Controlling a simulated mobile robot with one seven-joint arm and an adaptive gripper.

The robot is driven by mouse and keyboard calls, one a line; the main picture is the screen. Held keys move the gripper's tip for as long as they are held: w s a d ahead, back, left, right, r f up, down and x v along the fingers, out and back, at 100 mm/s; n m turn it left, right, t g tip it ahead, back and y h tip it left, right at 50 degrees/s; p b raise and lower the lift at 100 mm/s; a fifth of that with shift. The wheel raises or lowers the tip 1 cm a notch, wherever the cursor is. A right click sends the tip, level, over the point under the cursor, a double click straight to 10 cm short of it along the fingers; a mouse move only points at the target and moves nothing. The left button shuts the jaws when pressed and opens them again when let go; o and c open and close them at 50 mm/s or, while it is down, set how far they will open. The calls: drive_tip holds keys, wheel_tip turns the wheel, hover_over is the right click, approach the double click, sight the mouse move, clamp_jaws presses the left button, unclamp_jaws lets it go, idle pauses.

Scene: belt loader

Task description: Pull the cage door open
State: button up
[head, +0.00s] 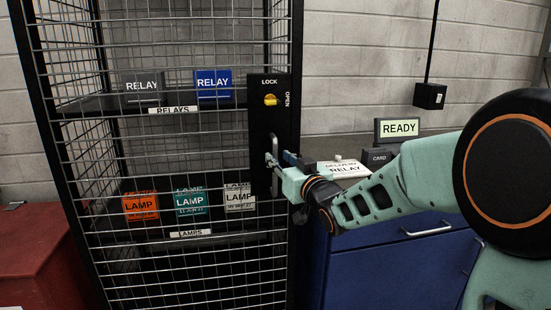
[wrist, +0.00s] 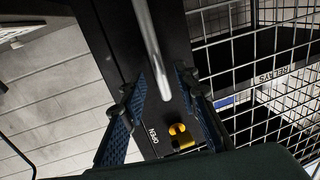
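The wire-mesh cage door (head: 150,75) stands shut in its black frame. A dark lock plate (head: 263,125) on its right side carries a yellow latch knob (head: 270,100), with LOCK printed above and OPEN to the right. The latch also shows in the wrist view (wrist: 180,137); its exact setting is hard to tell. The metal bar handle (wrist: 150,45) sits below the knob on the plate. My gripper (wrist: 161,76) is open, with its two blue-padded fingers on either side of the handle and visible gaps. In the head view my gripper (head: 272,160) partly hides the handle.
Relay boxes (head: 213,86) and lamp boxes (head: 194,202) sit on shelves behind the mesh. A red cabinet (head: 40,260) stands at left.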

sight(276, 155)
drive_tip(key=shift+x, duration=1.9)
drive_tip(key=shift+c, duration=0.3)
clamp_jaws()
